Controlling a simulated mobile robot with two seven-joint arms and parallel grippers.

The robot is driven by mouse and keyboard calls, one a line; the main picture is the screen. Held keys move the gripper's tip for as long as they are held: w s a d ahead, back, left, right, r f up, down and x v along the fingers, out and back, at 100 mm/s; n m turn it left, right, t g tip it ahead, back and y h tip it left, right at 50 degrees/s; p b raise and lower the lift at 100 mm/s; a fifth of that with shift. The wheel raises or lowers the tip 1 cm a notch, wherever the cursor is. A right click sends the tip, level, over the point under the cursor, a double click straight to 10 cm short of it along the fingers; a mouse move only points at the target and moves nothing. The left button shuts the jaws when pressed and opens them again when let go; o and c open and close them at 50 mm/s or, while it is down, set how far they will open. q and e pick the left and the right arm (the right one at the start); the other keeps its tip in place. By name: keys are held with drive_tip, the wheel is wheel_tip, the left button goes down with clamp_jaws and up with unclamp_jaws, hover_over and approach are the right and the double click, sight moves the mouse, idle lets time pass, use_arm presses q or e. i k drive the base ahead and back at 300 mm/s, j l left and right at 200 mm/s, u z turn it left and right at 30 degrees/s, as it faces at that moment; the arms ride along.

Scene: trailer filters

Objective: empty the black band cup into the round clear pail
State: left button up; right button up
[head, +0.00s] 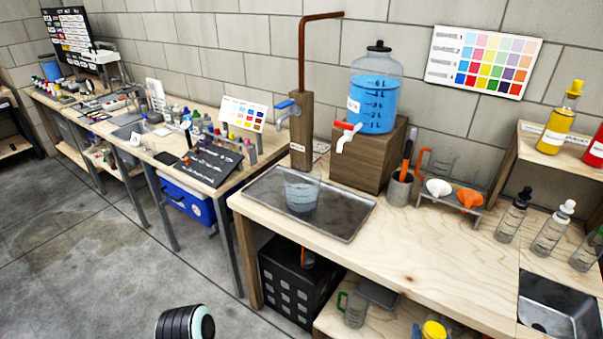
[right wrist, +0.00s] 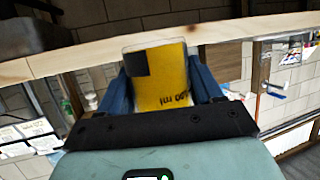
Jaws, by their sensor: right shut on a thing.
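In the right wrist view, my right gripper (right wrist: 159,80) is shut on a clear cup (right wrist: 172,66) with yellow in it. A black patch, which may be its band, shows on the cup's left part, and an "ml" marking reads upside down. The blue fingers press on its two sides. In the head view, a round clear vessel (head: 302,192) with bluish liquid stands on the grey metal tray (head: 345,222); I cannot tell whether it is the pail. Only a black and teal part of my arm shows at the bottom edge there. My left gripper is not in view.
A blue-filled dispenser (head: 375,92) stands on a wooden block behind the tray, and a tap post (head: 301,130) with a copper pipe rises beside it. Funnels (head: 467,198) and bottles (head: 512,217) stand to the right. The bench front (head: 420,262) is clear.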

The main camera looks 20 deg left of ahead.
sight(302, 182)
drive_tip(key=i+j, duration=0.1)
drive_tip(key=j, duration=0.3)
drive_tip(key=i+j, duration=0.1)
drive_tip(key=j, duration=0.3)
drive_tip(key=i+j, duration=0.15)
drive_tip(key=j, duration=0.25)
drive_tip(key=i+j, duration=0.1)
drive_tip(key=j, duration=0.3)
